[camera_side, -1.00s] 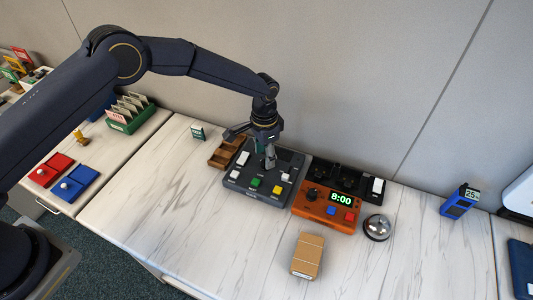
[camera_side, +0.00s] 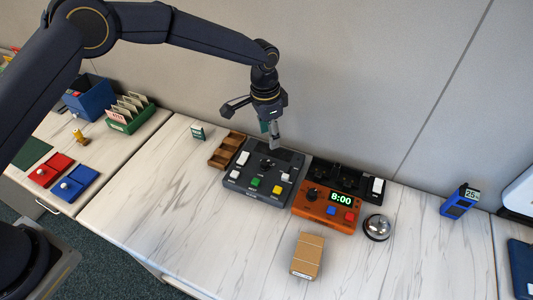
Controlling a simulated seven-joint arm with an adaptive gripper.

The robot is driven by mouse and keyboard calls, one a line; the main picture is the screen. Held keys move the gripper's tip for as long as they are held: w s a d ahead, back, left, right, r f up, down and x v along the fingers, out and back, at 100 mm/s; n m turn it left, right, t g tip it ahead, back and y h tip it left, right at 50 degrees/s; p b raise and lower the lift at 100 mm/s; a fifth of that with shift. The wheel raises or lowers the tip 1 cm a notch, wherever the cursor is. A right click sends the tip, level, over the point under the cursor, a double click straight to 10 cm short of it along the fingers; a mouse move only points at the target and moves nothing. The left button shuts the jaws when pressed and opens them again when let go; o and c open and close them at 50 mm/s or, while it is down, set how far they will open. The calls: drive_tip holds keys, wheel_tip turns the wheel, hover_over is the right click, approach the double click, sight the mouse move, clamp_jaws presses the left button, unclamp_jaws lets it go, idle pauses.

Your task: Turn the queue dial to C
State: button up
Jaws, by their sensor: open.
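The dark grey control box (camera_side: 234,187) stands on the white marbled table and carries a black dial (camera_side: 267,164) near its back edge. White, green and yellow buttons sit around the dial. The dial's letters are too small to read, so I cannot tell its setting. A second black knob (camera_side: 312,194) sits on the orange clock box (camera_side: 322,216). My gripper (camera_side: 273,140) is open and empty, pointing down above the back of the grey box, apart from the dial.
A brown wooden tray (camera_side: 226,150) stands left of the grey box. A black panel (camera_side: 346,178) with a white switch is behind the orange box. A bell (camera_side: 377,227) and a cardboard box (camera_side: 307,255) are at the right and front. The table's left front is clear.

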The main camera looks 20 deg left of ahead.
drive_tip(key=s+a+r+m+t+h, duration=0.1)
drive_tip(key=s+r+t+h, duration=0.1)
drive_tip(key=s, duration=0.2)
approach(264, 162)
drive_tip(key=shift+n+t+h, duration=0.3)
drive_tip(key=x, duration=0.9)
drive_tip(key=shift+s+a+f, duration=0.15)
drive_tip(key=shift+f, duration=0.05)
clamp_jaws()
